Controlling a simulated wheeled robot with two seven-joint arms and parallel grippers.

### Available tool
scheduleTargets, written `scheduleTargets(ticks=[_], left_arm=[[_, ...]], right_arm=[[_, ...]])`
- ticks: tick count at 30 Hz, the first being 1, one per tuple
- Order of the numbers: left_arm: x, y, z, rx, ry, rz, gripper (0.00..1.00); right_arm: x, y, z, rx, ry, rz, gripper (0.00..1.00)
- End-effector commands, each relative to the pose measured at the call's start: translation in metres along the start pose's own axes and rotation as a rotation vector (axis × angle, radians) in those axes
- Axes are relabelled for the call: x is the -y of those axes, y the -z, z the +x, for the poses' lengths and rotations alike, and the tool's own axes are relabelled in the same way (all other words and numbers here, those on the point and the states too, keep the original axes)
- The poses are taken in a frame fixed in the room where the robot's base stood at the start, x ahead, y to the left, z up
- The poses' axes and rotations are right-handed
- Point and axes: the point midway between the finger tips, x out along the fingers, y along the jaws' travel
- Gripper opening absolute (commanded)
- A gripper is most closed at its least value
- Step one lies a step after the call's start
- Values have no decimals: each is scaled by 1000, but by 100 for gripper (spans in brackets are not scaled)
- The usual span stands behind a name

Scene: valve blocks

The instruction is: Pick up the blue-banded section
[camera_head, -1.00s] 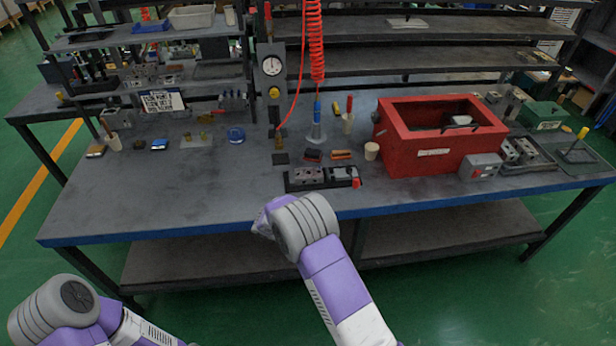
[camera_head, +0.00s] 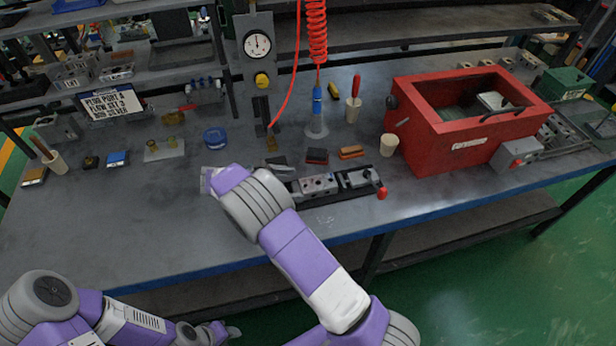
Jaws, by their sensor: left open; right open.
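I cannot pick out a block with a clear blue band. A small block with a blue top (camera_head: 118,158) lies on the left of the bench. A row of grey parts with blue tops (camera_head: 204,88) stands farther back. A grey ported block (camera_head: 318,185) sits on the dark rail (camera_head: 345,193) near the front edge, partly behind my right arm. My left gripper (camera_head: 229,331) is low at the bottom, below the bench edge and away from the blocks; its fingers are small and unclear.
A red open box (camera_head: 440,150) stands at the right. A gauge post (camera_head: 256,70), a hanging red coiled hose (camera_head: 316,30) and a sign (camera_head: 112,103) stand behind. A blue round part (camera_head: 214,138) and cups are on the bench. The left front bench is clear.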

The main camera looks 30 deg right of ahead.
Motion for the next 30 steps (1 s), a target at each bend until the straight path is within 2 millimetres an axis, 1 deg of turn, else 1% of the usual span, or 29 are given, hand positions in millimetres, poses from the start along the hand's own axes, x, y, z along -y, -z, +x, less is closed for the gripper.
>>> scheduleTargets(ticks=[1, 11, 14, 18, 21, 27, 28, 30], left_arm=[[1, 0, 3, 0, 0, 0, 43], [4, 1, 11, 0, 0, 0, 43], [6, 1, 16, -1, 0, 0, 43], [9, 1, 24, -1, 0, 0, 43], [10, 2, 27, -1, 0, 0, 43], [10, 2, 26, -1, 0, 0, 43], [10, 2, 26, -1, 0, 0, 43], [10, 2, 26, -1, 0, 0, 43]], right_arm=[[0, 2, 2, 2, 0, 1, 92], [-2, 0, 31, 3, 1, 1, 92], [-3, -1, 43, 2, 2, 2, 92], [-5, -2, 66, 2, 2, 1, 92], [-5, -3, 75, 2, 1, 1, 92], [-5, -4, 76, 2, -1, 1, 92], [-5, -4, 76, 2, -1, 1, 90], [-5, -4, 76, 2, -1, 1, 79]])
